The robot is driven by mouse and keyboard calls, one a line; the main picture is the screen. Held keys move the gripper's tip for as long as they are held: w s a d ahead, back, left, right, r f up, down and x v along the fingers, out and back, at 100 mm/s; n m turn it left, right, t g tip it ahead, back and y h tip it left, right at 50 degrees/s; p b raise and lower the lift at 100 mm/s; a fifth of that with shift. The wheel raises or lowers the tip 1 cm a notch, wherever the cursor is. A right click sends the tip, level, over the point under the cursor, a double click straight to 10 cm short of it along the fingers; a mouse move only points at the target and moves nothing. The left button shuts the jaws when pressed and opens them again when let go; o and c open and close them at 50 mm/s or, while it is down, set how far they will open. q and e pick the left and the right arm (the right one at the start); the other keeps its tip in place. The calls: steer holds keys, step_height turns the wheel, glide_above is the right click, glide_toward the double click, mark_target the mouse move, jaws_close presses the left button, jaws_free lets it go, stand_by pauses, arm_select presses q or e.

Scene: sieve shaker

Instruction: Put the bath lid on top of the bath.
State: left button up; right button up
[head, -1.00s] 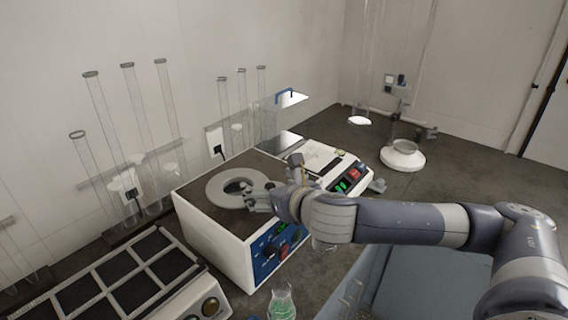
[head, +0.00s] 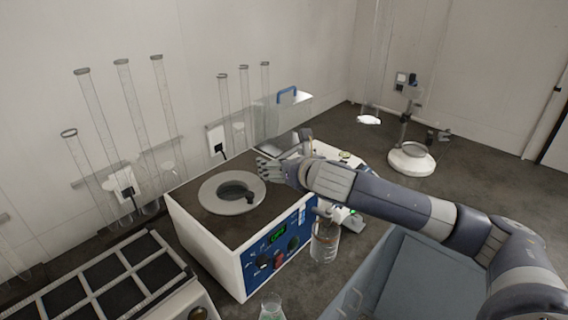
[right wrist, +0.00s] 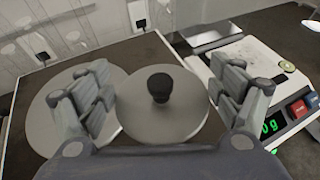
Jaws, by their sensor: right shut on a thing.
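The bath (head: 215,243) is a white box with a blue control panel and a brown top. A pale grey ring (head: 210,198) lies on its top around a dark opening. The bath lid (right wrist: 180,118) is a grey disc with a black knob, seen between the fingers of my right gripper (right wrist: 160,95) in the right wrist view. My right gripper (head: 268,168) is shut on the lid near the bath's right back edge. In the right wrist view the lid overlaps the ring (right wrist: 45,120); I cannot tell the gap beneath it. My left gripper is out of view.
A balance (right wrist: 262,75) with a lit display stands right of the bath. A beaker (head: 325,245) stands in front, below my arm. Tall glass tubes (head: 140,110) line the wall.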

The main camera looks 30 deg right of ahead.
steer(key=w+d, duration=0.1)
steer(key=w, duration=0.1)
steer(key=shift+w+d+f, duration=0.1)
steer(key=shift+w+d, duration=0.3)
steer(key=shift+f+p, duration=0.4)
steer(key=shift+f, duration=1.45)
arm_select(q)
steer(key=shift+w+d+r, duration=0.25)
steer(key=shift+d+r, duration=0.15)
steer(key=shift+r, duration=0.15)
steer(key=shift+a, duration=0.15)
arm_select(e)
steer(key=o, duration=0.9)
steer(key=shift+f, duration=0.1)
steer(key=shift+o, duration=0.2)
steer(key=shift+r, duration=0.2)
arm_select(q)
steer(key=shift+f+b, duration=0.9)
arm_select(e)
steer(key=v, duration=1.2)
steer(key=shift+f, duration=0.1)
